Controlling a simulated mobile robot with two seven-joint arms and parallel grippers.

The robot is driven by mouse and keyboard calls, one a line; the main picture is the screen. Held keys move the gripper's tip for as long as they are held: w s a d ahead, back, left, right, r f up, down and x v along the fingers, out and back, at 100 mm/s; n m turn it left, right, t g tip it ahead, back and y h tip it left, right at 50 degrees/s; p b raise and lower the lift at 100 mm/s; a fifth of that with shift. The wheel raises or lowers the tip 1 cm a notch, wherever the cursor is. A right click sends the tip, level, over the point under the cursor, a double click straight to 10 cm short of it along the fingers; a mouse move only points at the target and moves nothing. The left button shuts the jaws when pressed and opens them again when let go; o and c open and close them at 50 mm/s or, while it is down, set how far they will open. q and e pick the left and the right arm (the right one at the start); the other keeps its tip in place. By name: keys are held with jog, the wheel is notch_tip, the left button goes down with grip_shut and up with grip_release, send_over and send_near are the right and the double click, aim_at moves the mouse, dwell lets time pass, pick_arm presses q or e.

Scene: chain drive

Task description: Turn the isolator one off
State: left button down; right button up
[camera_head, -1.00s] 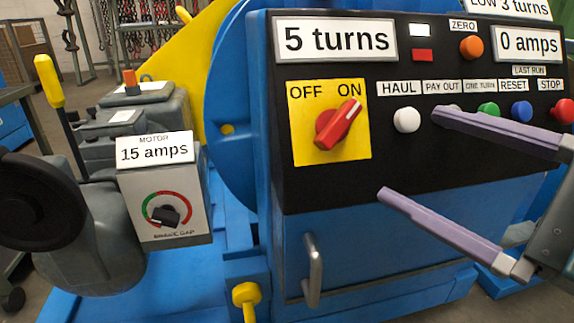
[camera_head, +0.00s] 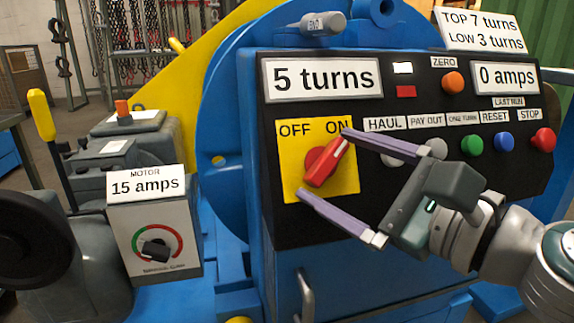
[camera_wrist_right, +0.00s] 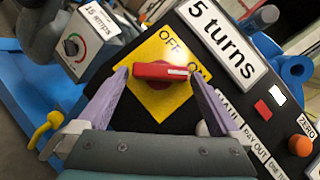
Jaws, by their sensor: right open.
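The isolator is a red rotary handle (camera_head: 326,162) on a yellow plate (camera_head: 291,185) marked OFF and ON. Its white-marked end points up and right toward ON. In the right wrist view the red handle (camera_wrist_right: 158,71) lies crosswise between the fingers. My right gripper (camera_head: 325,163) is open, with one purple finger above and right of the handle and the other below it. In the right wrist view the gripper (camera_wrist_right: 157,80) has its fingertips near the two ends of the handle; I cannot tell whether they touch it. My left gripper is not in view.
Right of the isolator is a row of buttons, including green (camera_head: 471,144), blue (camera_head: 503,142) and red (camera_head: 543,139). An orange zero button (camera_head: 452,82) sits above. A metal door handle (camera_head: 306,295) juts out below. A motor box (camera_head: 155,235) stands at left.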

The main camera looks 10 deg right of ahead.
jog(key=shift+c, duration=0.2)
jog(key=c, duration=1.1)
jog(key=shift+c, duration=0.2)
